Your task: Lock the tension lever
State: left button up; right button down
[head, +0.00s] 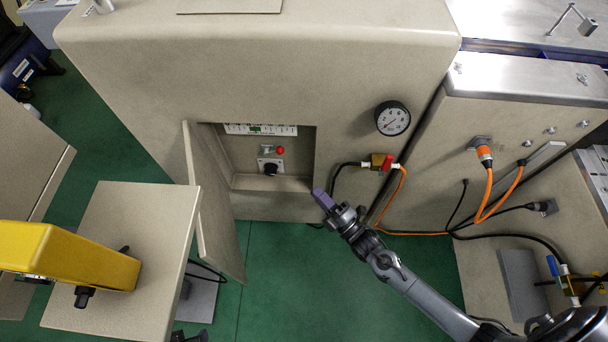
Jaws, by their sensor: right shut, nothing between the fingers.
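My right gripper (323,199), with purple fingers, is shut and empty. It is in front of the beige machine, near the lower right corner of an open recess. The recess (250,160) holds a black knob or lever (270,168) on a light plate, with a red button (280,150) above it. The gripper appears apart from these. I cannot tell for sure which part is the tension lever. A black handle (84,296) also shows on the beige box at the lower left, beside a yellow arm. My left gripper is not in view.
The recess door (215,205) hangs open to the left. A gauge (392,118) sits on the machine's front. A red and brass valve (381,162) with black and orange hoses is right of the gripper. The yellow arm (70,255) juts in from the left. Green floor (300,285) is clear below.

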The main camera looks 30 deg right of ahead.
jog(key=b+x, duration=0.5)
jog(key=x, duration=0.8)
jog(key=shift+w, duration=0.3)
jog(key=shift+r, duration=0.15)
